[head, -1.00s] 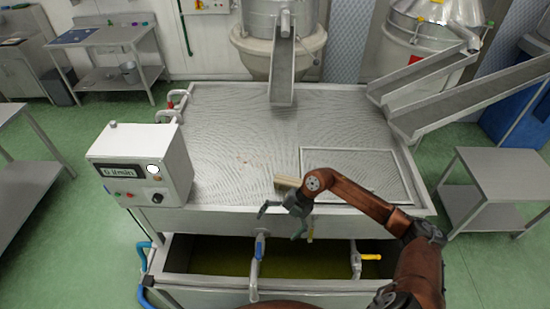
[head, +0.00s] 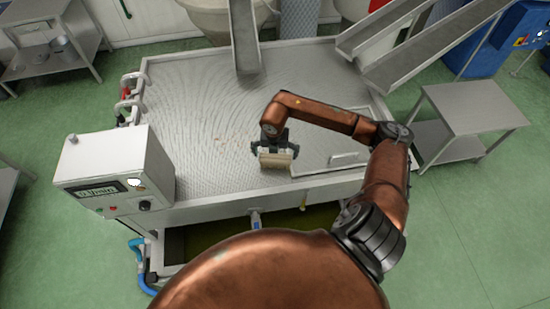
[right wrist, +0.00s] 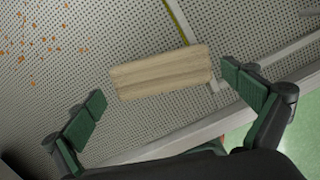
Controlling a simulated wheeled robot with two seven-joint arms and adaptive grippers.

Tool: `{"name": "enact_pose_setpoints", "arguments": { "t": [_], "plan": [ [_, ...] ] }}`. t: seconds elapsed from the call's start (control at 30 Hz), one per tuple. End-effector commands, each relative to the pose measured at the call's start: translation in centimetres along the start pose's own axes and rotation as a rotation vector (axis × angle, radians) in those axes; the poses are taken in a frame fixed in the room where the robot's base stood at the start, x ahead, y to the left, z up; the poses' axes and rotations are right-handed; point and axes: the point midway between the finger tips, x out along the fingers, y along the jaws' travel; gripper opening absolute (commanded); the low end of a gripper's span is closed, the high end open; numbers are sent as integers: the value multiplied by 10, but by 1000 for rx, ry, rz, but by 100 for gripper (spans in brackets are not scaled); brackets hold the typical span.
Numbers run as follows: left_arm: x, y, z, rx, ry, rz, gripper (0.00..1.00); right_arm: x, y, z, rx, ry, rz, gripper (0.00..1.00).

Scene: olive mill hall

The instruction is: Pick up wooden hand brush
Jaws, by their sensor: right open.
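The wooden hand brush (right wrist: 162,72) shows its pale wooden back in the right wrist view, lying on the perforated metal table top (right wrist: 225,30). In the head view the brush (head: 276,160) is at the table's front edge, partly covered by my right gripper (head: 274,150). My right gripper is open, and in the right wrist view its green-padded fingers (right wrist: 165,108) stand to either side of the brush, apart from it. The underside of the brush is hidden. My left gripper is not in view.
A white control box (head: 115,170) stands at the table's front left. Metal chutes (head: 384,28) come down over the back and right. A steel side table (head: 472,108) stands on the right. Much of the table top (head: 195,120) is clear.

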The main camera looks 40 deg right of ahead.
Motion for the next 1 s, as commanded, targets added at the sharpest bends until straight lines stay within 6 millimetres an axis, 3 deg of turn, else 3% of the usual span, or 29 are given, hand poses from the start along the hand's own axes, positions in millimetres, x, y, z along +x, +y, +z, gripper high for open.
{"name": "enact_pose_setpoints", "arguments": {
  "t": [0.03, 0.2, 0.47, 1.0],
  "plan": [
    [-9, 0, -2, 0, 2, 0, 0, 4, -1, -1, 2, 6, -1, 100],
    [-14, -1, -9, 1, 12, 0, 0, 26, -1, 0, 2, 2, 0, 100],
    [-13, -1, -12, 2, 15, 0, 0, 30, -1, 0, 1, 1, 1, 100],
    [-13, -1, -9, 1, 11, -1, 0, 30, -1, 0, 1, 1, 1, 68]
  ]
}}
